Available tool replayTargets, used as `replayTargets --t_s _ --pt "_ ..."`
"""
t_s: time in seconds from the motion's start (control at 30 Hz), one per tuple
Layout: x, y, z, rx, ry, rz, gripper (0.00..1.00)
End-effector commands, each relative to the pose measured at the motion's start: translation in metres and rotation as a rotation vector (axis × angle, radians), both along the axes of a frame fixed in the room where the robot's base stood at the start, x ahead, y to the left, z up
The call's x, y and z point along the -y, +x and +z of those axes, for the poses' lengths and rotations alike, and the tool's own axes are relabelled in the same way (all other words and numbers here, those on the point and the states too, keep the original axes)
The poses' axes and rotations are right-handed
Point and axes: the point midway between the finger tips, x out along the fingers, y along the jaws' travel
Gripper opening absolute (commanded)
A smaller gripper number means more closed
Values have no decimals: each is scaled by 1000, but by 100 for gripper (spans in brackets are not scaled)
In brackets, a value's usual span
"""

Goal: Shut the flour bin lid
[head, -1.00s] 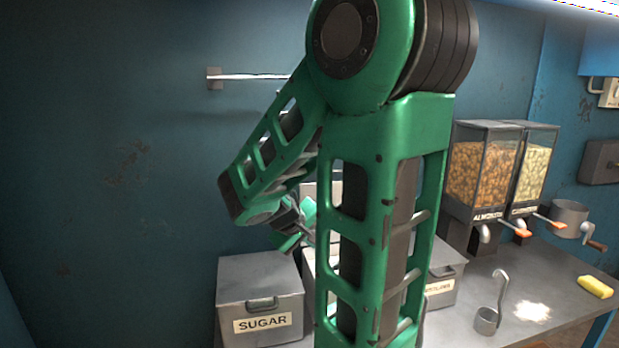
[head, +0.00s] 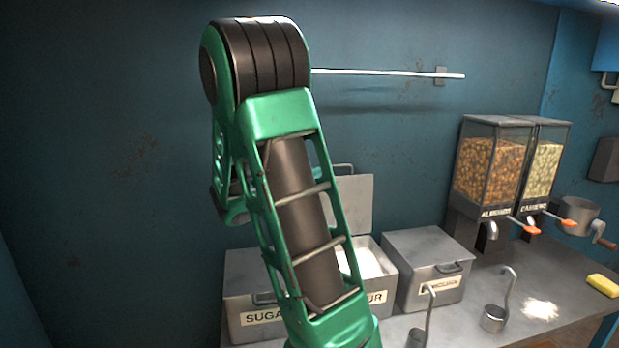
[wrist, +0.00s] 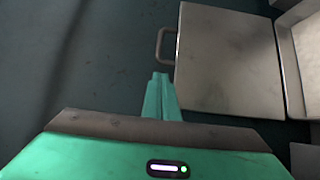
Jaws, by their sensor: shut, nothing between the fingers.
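The flour bin (head: 378,297) stands in the middle of a row of metal bins, with white flour showing inside. Its lid (head: 354,200) stands up open at the back, with a handle on its top edge. My arm covers the left part of the bin and lid. In the wrist view, the lid (wrist: 225,60) shows as a flat grey panel with its handle (wrist: 165,48) at the left. My gripper (wrist: 160,77) is shut and empty, close to the lid's handle-side edge; I cannot tell whether it touches. The gripper is hidden behind my arm in the head view.
The closed sugar bin (head: 240,290) is left of the flour bin, and another closed bin (head: 428,268) is right. Scoops (head: 494,318) stand at the front. Nut dispensers (head: 490,170) are farther right. A rail (head: 390,73) runs along the wall above.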

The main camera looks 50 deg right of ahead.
Motion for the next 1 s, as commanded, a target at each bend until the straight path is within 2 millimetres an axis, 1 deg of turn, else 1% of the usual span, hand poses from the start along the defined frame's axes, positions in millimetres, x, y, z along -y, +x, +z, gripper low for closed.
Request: replayTargets --t_s 0.03,0.1,0.23,0.4,0.63,0.67,0.7,0.73,1.0 --pt "9 0 0 0 -1 -3 0" --pt "17 2 -1 1 0 -2 0" --pt "29 4 -2 0 0 -1 0" --pt "35 5 -2 1 0 0 0" --pt "35 5 -2 1 1 0 0" --pt "56 2 -1 3 -2 -9 0" --pt "46 5 -2 3 0 -2 0" --pt "43 4 -2 3 0 -3 0" --pt "40 0 -1 1 -1 -21 0"
